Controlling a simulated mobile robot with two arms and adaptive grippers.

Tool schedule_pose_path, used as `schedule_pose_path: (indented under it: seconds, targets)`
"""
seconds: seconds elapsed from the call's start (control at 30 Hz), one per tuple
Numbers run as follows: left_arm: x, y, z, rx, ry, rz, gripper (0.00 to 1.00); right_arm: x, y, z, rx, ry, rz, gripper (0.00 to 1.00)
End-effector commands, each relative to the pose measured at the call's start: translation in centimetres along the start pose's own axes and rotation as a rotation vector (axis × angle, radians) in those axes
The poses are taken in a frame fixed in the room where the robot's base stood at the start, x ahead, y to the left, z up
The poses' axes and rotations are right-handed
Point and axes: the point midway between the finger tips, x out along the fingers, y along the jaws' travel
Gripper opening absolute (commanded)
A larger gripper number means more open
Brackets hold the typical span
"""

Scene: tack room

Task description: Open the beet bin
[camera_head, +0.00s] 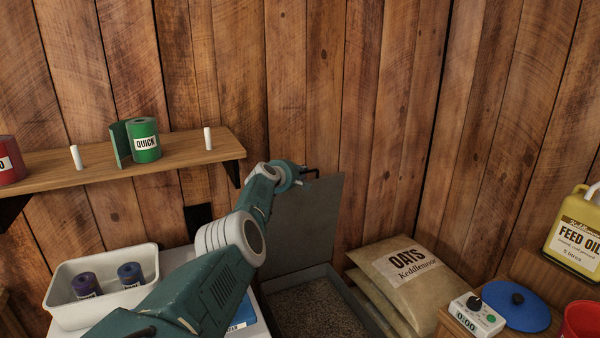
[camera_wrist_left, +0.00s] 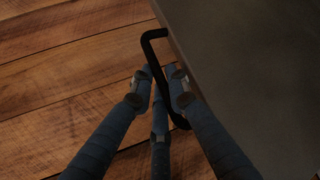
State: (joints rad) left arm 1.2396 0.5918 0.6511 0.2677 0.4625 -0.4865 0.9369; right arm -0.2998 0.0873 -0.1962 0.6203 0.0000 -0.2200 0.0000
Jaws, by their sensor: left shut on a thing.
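The beet bin (camera_head: 374,321) is a grey box at the lower centre of the head view, with brown granular feed (camera_head: 318,308) inside. Its flat grey lid (camera_head: 318,222) stands raised, close to upright, near the plank wall. My left arm reaches over to the lid's top edge. My left gripper (camera_head: 308,173) is there, small and partly hidden by its own wrist. In the left wrist view my left gripper (camera_wrist_left: 161,86) is shut on the black bar handle (camera_wrist_left: 153,35) at the edge of the lid (camera_wrist_left: 245,60). My right gripper is in neither view.
A shelf (camera_head: 190,153) with a green roll (camera_head: 143,140) and white pegs is on the wall at left. Below it is a white tray (camera_head: 62,301) with dark rolls. Oats sacks (camera_head: 405,275) lie right of the bin, beside a timer (camera_head: 478,315) and blue lid (camera_head: 522,311).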

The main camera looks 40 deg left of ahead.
Motion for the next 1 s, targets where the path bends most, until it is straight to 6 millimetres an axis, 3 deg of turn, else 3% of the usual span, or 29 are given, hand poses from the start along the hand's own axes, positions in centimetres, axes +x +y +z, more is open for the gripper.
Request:
schedule_pose_path:
  seconds: [0.17, 0.2, 0.27, 0.57, 1.0]
  targets:
    - [0.1, -0.4, 0.0, 0.006, -0.001, -0.007, 0.0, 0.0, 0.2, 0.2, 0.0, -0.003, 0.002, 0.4]
    - [0.1, -0.4, 0.0, 0.006, -0.001, -0.007, 0.23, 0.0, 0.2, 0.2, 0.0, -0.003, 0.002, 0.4]
    - [0.1, -0.3, 0.0, 0.005, -0.001, -0.006, 0.35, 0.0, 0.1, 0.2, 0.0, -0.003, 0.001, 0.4]
    - [0.0, -0.2, 0.0, 0.003, 0.0, -0.003, 0.35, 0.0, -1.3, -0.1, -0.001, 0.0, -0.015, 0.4]
    - [-1.4, -0.1, -0.7, 0.006, 0.008, 0.001, 0.35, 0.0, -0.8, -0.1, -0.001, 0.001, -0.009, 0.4]
